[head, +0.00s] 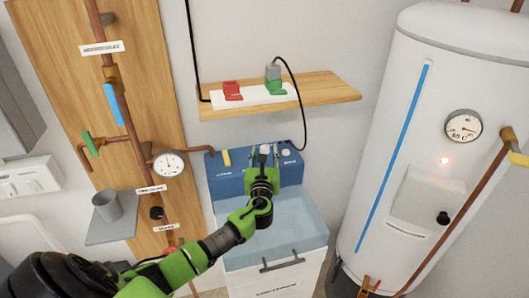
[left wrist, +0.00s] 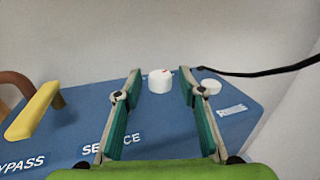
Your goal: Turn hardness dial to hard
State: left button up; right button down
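The blue softener unit (head: 230,185) stands below the wooden shelf, and two white round knobs sit on its top panel. One white knob (left wrist: 160,82), with a small reddish mark on its top, appears between my left gripper's fingertips in the left wrist view. A second white knob (left wrist: 210,87) is just right of the right finger, and it also shows in the head view (head: 286,152). I cannot read which knob is the hardness dial. My left gripper (head: 263,152) is open over the panel, its fingers apart on either side of the first knob. My right gripper is not in view.
A yellow lever (left wrist: 35,110) is left on the panel, near "BYPASS" and "SERVICE" labels. A black cable (head: 301,105) hangs from the plug on the shelf (head: 335,88) down behind the unit. A white tank (head: 400,140) stands to the right.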

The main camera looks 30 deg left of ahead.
pick_arm(q)
jog(key=c, duration=0.8)
jog(key=shift+a+m+t+h, duration=0.1)
jog(key=shift+m+t+h, duration=0.2)
jog(key=shift+m+h, duration=0.15)
pick_arm(e)
jog(key=shift+s+a+r, duration=0.15)
jog(key=shift+a, duration=0.1)
pick_arm(q)
jog(key=o, duration=1.1)
pick_arm(e)
jog(key=shift+d, duration=0.1)
pick_arm(q)
jog(key=shift+s, duration=0.15)
jog(key=v, duration=1.2)
